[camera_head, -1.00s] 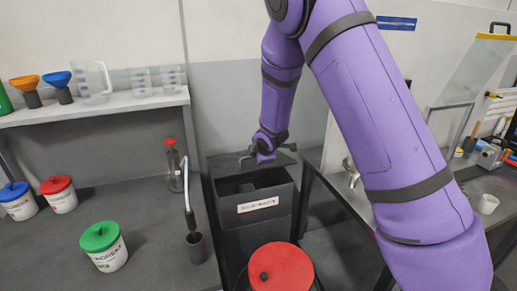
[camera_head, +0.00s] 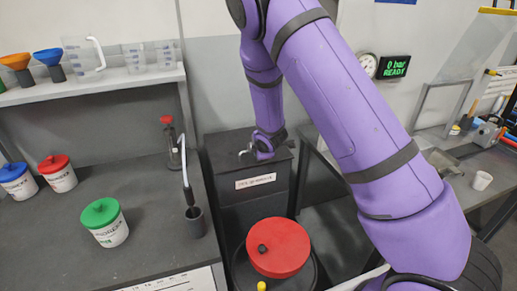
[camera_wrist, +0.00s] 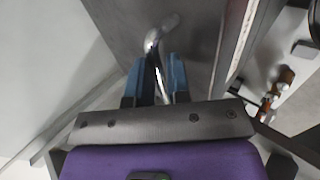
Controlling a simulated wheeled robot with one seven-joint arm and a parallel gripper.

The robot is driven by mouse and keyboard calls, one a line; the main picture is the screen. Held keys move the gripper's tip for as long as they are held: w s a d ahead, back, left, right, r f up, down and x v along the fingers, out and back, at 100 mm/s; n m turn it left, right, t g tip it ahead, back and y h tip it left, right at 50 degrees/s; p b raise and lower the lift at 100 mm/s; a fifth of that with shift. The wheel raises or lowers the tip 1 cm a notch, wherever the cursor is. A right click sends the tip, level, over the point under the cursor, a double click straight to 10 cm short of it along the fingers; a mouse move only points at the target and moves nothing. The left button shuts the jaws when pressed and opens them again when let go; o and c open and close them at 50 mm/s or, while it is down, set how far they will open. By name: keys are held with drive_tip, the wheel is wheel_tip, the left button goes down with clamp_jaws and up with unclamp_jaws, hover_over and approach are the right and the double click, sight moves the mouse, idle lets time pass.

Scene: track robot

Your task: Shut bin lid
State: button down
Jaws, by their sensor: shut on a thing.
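The dark grey bin (camera_head: 252,207) stands in the gap between the benches, with a white label on its front. Its lid (camera_head: 226,148) lies flat over the top, and no opening shows in the head view. My gripper (camera_head: 258,153) is at the lid's top, its fingers small in this view. In the wrist view, the blue fingertips of my gripper (camera_wrist: 158,78) are shut on a curved metal handle (camera_wrist: 152,42) against the grey lid surface (camera_wrist: 195,55). The part of the handle between the fingers is partly hidden.
A red-lidded drum (camera_head: 278,247) stands in front of the bin. The left bench (camera_head: 150,200) holds a green-lidded tub (camera_head: 104,222) and a dark cup with a bent tube (camera_head: 194,220). The right bench (camera_head: 335,200) is close beside the bin.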

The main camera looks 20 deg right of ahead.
drive_tip(key=shift+s+a+f, duration=0.1)
drive_tip(key=shift+s+f, duration=0.6)
drive_tip(key=shift+f, duration=0.05)
drive_tip(key=c, duration=1.2)
unclamp_jaws()
drive_tip(key=shift+o, duration=0.2)
drive_tip(key=shift+r, duration=0.1)
drive_tip(key=v, duration=1.1)
drive_tip(key=shift+w+r, duration=0.3)
drive_tip(key=shift+w, duration=0.1)
